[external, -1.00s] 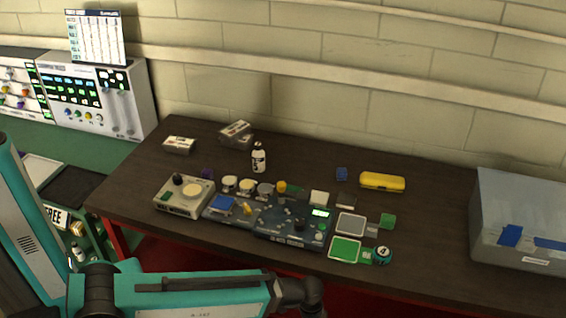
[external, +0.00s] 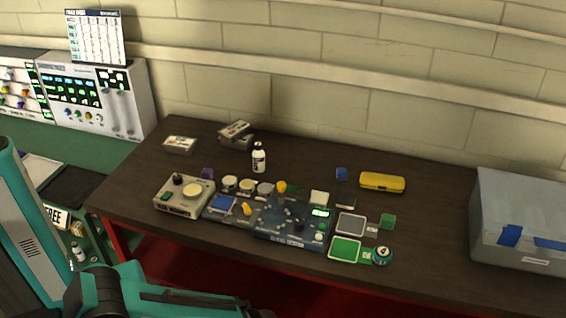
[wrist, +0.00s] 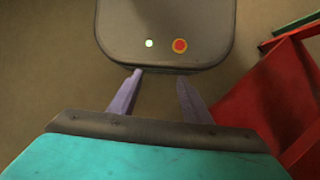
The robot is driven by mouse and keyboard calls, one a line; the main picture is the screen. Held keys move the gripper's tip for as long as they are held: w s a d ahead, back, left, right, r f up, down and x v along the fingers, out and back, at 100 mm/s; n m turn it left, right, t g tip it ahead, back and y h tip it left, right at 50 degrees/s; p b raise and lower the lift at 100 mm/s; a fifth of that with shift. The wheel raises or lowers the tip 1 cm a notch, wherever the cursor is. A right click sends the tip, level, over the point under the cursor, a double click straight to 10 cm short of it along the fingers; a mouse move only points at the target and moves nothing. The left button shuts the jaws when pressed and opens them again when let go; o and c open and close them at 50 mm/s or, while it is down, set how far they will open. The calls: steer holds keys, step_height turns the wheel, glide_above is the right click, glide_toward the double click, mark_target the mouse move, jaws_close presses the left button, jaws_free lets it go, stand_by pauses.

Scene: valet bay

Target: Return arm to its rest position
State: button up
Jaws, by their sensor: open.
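In the wrist view my gripper (wrist: 160,77) shows two purple-grey fingers, spread apart with nothing between them. It hangs over brown floor, clear of the bench items. In the external view the gripper is out of sight.
A red frame (wrist: 265,100) stands to the gripper's right in the wrist view.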

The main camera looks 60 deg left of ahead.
steer(key=shift+n+g, duration=0.4)
steer(key=shift+n, duration=0.1)
steer(key=s, duration=0.1)
steer(key=s+f, duration=0.1)
steer(key=s+a, duration=0.1)
steer(key=s, duration=0.1)
steer(key=shift+f, duration=0.4)
